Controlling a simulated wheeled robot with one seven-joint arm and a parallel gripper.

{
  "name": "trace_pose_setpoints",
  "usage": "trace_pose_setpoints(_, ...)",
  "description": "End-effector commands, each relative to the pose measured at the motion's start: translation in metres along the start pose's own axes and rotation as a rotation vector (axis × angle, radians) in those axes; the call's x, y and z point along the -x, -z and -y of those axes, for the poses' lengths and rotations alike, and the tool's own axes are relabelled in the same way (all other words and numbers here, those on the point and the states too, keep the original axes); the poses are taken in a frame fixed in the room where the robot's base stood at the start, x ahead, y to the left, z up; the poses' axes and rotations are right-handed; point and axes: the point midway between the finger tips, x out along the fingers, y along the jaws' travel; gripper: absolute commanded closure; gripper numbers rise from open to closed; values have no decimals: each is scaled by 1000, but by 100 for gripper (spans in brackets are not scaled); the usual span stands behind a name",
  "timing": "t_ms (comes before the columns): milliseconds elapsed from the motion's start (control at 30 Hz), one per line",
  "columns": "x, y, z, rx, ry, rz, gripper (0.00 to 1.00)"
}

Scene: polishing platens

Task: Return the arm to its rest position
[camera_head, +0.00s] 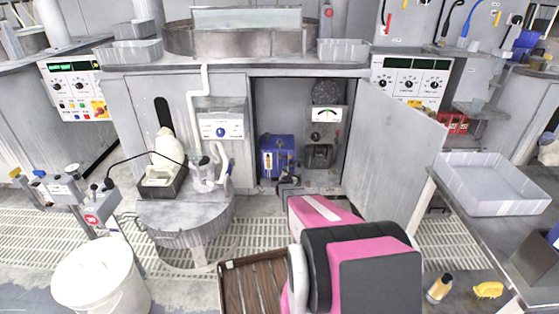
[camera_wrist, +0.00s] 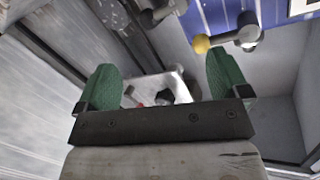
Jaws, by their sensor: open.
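My gripper (camera_wrist: 163,88) is open in the wrist view, with green fingertips spread wide and nothing held between them. In the head view my pink, black and grey arm reaches forward toward the open cabinet (camera_head: 355,85). The gripper end at the cabinet's mouth is small and partly hidden by the arm. In the wrist view a pale panel with a black knob (camera_wrist: 167,97) and a red spot shows beyond the fingers, apart from them.
A blue box (camera_head: 277,150) stands inside the cabinet; blue also fills the wrist view's top. The cabinet door (camera_head: 392,150) stands open right of my arm. A round grey table (camera_head: 185,214) is at left, a bucket (camera_head: 100,280) front left, a grey tray (camera_head: 489,207) right.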

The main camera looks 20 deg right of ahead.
Motion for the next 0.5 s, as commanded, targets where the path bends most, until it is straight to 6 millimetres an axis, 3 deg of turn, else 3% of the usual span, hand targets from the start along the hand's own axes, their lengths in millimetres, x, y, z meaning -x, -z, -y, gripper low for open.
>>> trace_pose_setpoints(133,4,3,4,3,12,14,6)
trace_pose_setpoints(267,26,14,23,18,70,86,6)
trace_pose_setpoints(367,56,27,46,45,144,189,6)
trace_pose_setpoints(500,112,45,78,108,252,373,6)
